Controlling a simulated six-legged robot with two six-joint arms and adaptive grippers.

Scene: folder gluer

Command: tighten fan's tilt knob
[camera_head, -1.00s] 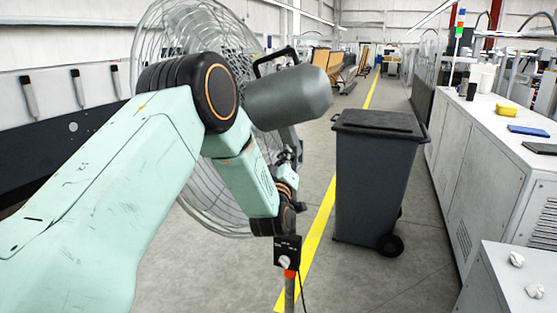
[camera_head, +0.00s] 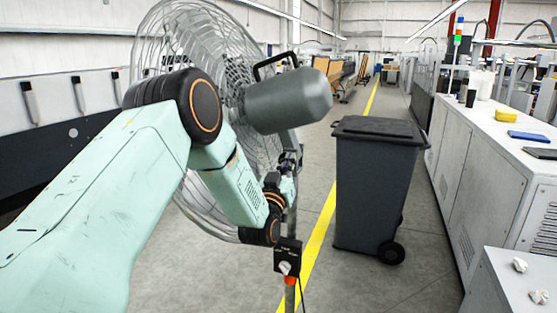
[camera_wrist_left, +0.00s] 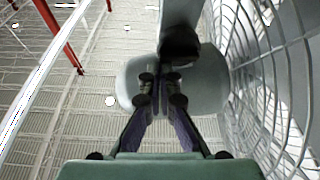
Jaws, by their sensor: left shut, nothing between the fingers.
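The pedestal fan has a wire cage (camera_head: 165,50) and a grey motor housing (camera_head: 288,100) with a black handle on top. Its pole carries a black control box (camera_head: 287,257) with a pale knob. In the left wrist view, the housing (camera_wrist_left: 210,82) fills the middle. A dark round part (camera_wrist_left: 180,46), possibly the tilt knob, sits just beyond my fingertips. I cannot tell whether they touch it. My left gripper (camera_head: 290,161) points up below the housing, beside the pole. It is shut and empty in the left wrist view (camera_wrist_left: 160,82). My right gripper is not in view.
A dark wheeled bin (camera_head: 375,185) stands right of the fan. A long pale machine cabinet (camera_head: 475,150) lines the right side. A yellow floor line (camera_head: 322,235) runs behind the pole. The cage (camera_wrist_left: 270,80) is close on the right in the left wrist view.

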